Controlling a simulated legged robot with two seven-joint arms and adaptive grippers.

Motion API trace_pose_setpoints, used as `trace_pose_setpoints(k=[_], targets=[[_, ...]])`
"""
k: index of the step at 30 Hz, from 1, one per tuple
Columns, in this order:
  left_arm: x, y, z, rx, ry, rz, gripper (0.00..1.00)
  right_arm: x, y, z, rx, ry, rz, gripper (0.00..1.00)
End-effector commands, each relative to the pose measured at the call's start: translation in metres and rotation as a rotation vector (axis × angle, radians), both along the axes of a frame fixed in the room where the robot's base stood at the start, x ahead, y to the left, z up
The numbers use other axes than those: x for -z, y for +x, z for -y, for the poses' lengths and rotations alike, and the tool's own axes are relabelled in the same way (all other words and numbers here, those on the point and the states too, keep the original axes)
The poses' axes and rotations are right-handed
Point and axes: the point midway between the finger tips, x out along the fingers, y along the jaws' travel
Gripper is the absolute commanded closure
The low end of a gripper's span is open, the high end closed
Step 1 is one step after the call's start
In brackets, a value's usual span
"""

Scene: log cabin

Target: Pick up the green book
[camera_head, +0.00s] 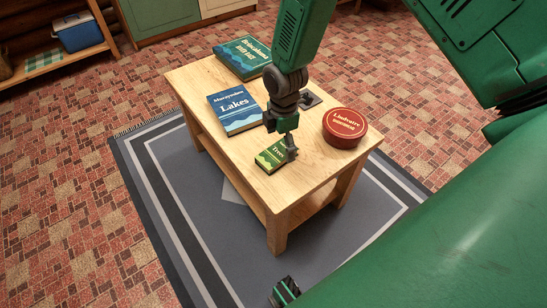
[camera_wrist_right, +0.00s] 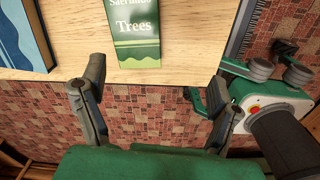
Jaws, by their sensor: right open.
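A small green book (camera_head: 268,160) titled "Trees" lies flat near the front edge of the wooden table (camera_head: 190,85). In the right wrist view the green book (camera_wrist_right: 138,38) shows beyond the fingers, with its upper part cut off by the frame. My right gripper (camera_head: 286,151) is over the right side of the book in the head view and hides part of it. In the wrist view the right gripper (camera_wrist_right: 158,98) has its fingers spread wide, with nothing between them.
A blue "Lakes" book (camera_head: 234,110) lies left of the gripper, and a teal book (camera_head: 243,56) lies behind. A round red tin (camera_head: 345,127) stands to the right. A small dark item (camera_head: 309,99) lies behind the gripper. A grey rug (camera_head: 205,220) is under the table.

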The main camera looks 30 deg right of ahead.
Motion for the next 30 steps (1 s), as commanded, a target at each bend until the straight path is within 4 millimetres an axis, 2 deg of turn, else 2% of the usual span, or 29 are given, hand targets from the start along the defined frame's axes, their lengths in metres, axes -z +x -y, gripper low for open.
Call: trace_pose_setpoints(k=[1, 3, 6, 8, 18, 27, 30], targets=[[0.003, 0.0, 0.0, 0.0, 0.0, 0.001, 1.0, -0.01, 0.016, 0.004, -0.075, -0.005, 0.005, 0.17], [0.004, 0.0, 0.0, 0.0, 0.0, 0.001, 1.0, -0.022, 0.03, 0.009, -0.168, -0.012, 0.0, 0.17], [0.006, 0.0, 0.0, 0.0, 0.0, 0.001, 1.0, -0.029, 0.039, 0.013, -0.245, -0.017, -0.008, 0.17], [0.008, 0.0, 0.0, 0.0, 0.0, 0.001, 1.0, -0.027, 0.041, 0.014, -0.266, -0.018, -0.011, 0.17], [0.027, 0.0, 0.0, 0.0, 0.0, 0.0, 1.0, 0.037, 0.04, 0.014, -0.271, -0.02, -0.013, 0.17], [0.033, 0.0, 0.0, 0.0, 0.0, 0.0, 1.0, 0.057, 0.04, 0.014, -0.27, -0.019, -0.011, 0.17], [0.039, 0.0, 0.0, 0.0, 0.0, 0.0, 1.0, 0.069, 0.039, 0.013, -0.271, -0.02, -0.013, 0.17]])
